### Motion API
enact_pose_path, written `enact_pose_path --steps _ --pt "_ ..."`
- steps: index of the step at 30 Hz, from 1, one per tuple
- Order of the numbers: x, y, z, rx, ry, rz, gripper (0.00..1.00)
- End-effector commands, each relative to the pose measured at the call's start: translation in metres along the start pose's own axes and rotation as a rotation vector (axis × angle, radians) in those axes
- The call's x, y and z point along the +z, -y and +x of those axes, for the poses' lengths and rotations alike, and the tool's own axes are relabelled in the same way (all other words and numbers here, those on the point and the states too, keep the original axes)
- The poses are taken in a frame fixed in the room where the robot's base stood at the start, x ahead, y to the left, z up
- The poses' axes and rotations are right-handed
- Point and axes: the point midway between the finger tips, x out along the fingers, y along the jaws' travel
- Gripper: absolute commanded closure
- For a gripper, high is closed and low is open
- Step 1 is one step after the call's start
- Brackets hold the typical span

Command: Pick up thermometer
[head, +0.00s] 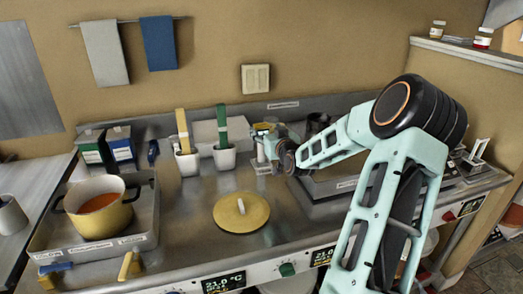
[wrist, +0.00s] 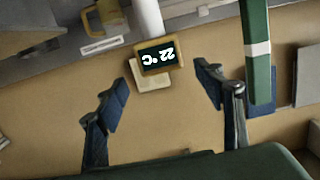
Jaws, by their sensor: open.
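The thermometer (wrist: 161,56) is a small tan box with a dark "22 °C" display, upside down in the wrist view, on a pale stem. My gripper (wrist: 165,92) is open, with its blue finger pads on either side of the thermometer's line and a gap to it; nothing is between them. In the head view my gripper (head: 274,143) is at the back of the counter, right of the white cups, and the thermometer is partly hidden by it there.
A green-handled tool (wrist: 257,50) stands close by one finger. White cups (head: 224,156) hold upright tools left of my gripper. A yellow lid (head: 241,218) lies on the counter in front. A yellow pot (head: 99,212) stands in a tray at left.

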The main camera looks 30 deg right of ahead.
Motion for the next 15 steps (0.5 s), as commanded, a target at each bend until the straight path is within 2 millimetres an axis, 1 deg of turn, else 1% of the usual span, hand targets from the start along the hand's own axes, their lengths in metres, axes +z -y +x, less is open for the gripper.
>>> enact_pose_path --steps 5,12,15 --pt "0.0 0.001 0.01 0.0 0.0 0.001 0.38" --pt "0.002 0.004 0.041 0.0 0.0 0.001 0.38" --pt "0.002 0.004 0.05 0.001 -0.001 -0.001 0.38"
